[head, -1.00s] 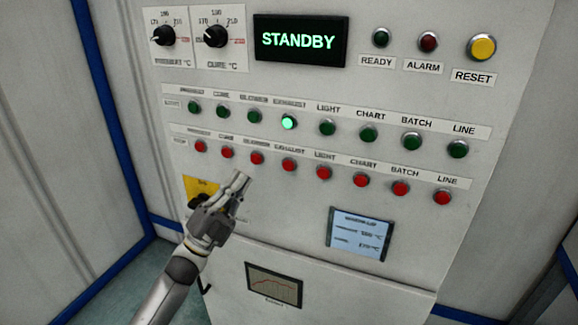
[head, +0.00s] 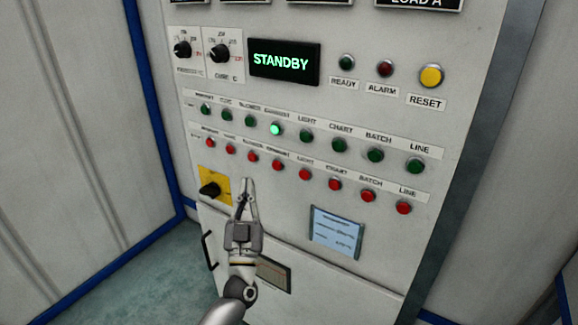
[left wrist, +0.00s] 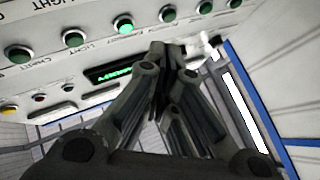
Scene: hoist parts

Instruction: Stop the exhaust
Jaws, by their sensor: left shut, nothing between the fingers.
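The control panel (head: 300,195) carries a row of green buttons above a row of red ones. The green exhaust button (head: 275,129) is lit; it also shows lit in the left wrist view (left wrist: 123,24). The red exhaust button (head: 277,165) is in the lower row, fourth from the left. My left gripper (head: 248,182) is shut and empty, its tips pointing up just below the red blower button (head: 252,156), to the left of and below the red exhaust button. In the left wrist view the shut fingers (left wrist: 165,50) hide the red row. My right gripper is not in view.
A green display (head: 285,61) reads STANDBY. A yellow reset button (head: 431,76) is at upper right. A black rotary switch (head: 209,189) on a yellow plate is left of my gripper. A small screen (head: 337,231) is lower right. A door handle (head: 209,250) sits lower left.

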